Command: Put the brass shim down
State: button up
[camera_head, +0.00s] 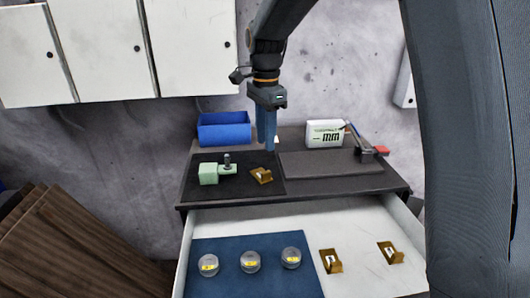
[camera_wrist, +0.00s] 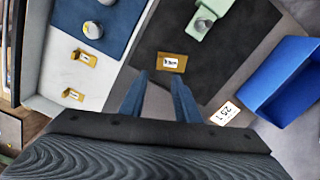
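A brass shim (camera_head: 261,176) with a white label lies on the black mat (camera_head: 208,191) on the bench top. In the wrist view the same shim (camera_wrist: 172,62) lies just beyond my fingertips. My gripper (camera_head: 269,148) points down above the mat, over the shim's far side. In the wrist view the blue fingers of my gripper (camera_wrist: 158,76) stand apart with nothing between them. Two more brass pieces, a left one (camera_head: 330,261) and a right one (camera_head: 390,252), lie in the open drawer.
A pale green block with a knob (camera_head: 209,173) stands on the mat left of the shim. A blue bin (camera_head: 225,130) and a white display (camera_head: 324,133) stand at the back. The open drawer holds round weights (camera_head: 250,262) on a blue liner (camera_head: 229,283). A grey pad (camera_head: 330,164) is clear.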

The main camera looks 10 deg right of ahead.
jog(key=s+d+f+n, duration=0.3)
jog(key=s+f+n, duration=0.1)
jog(key=s, duration=0.4)
jog(key=s+d+f+n, duration=0.4)
jog(key=s+n, duration=0.1)
jog(key=s, duration=0.2)
jog(key=s+d+f+n+t, duration=0.1)
jog(key=s+d+f+n, duration=0.3)
jog(key=s, duration=0.4)
jog(key=shift+s+d, duration=0.25)
jog(key=shift+s, duration=0.05)
jog(key=shift+c, duration=0.4)
